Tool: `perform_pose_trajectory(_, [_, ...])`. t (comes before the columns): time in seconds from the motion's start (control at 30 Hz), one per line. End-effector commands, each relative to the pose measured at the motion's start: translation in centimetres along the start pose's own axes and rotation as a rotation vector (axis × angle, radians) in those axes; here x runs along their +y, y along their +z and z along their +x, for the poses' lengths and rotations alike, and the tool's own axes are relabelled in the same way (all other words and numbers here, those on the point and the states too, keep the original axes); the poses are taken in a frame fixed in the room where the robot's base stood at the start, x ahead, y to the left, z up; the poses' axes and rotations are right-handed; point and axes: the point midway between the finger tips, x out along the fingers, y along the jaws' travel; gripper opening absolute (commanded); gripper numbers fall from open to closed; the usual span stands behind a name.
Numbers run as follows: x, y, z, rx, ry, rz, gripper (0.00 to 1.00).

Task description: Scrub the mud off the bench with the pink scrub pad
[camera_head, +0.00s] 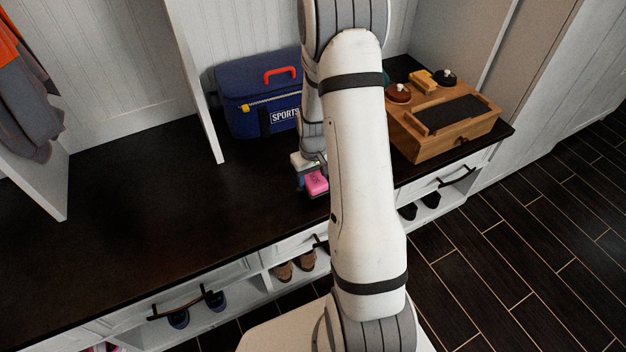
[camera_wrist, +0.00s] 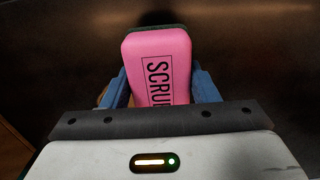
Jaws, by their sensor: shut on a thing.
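The pink scrub pad (camera_wrist: 158,62) is marked "SCRUB" and has a dark underside. My gripper (camera_wrist: 160,88) is shut on it, with a blue finger on each side. In the head view the pink pad (camera_head: 316,182) shows beside my arm, at or just above the bench; I cannot tell whether it touches. The dark brown bench top (camera_head: 150,205) runs across the head view. No clear mud patch stands out on its visible part. My arm hides part of the bench to the right of the pad.
A blue sports bag (camera_head: 258,95) stands at the back of the bench. A wooden shoe-care box (camera_head: 440,125) with brushes and tins stands at the right end. White dividers (camera_head: 195,80) rise from the bench. Shoes (camera_head: 295,266) sit in cubbies below. The left bench is clear.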

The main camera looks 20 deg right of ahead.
Motion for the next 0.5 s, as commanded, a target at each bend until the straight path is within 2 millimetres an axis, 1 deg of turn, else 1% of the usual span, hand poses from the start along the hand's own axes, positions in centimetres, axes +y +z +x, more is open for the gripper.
perform_pose_trajectory(0.03, [0.0,0.0,-0.8,0.001,0.000,0.000,0.29])
perform_pose_trajectory(0.1, [0.0,0.0,-1.5,0.001,0.000,0.000,0.29])
perform_pose_trajectory(0.3, [0.0,0.0,-3.3,0.001,0.000,0.000,0.29])
perform_pose_trajectory(0.5, [0.0,-0.1,-4.5,0.001,0.000,0.001,0.29])
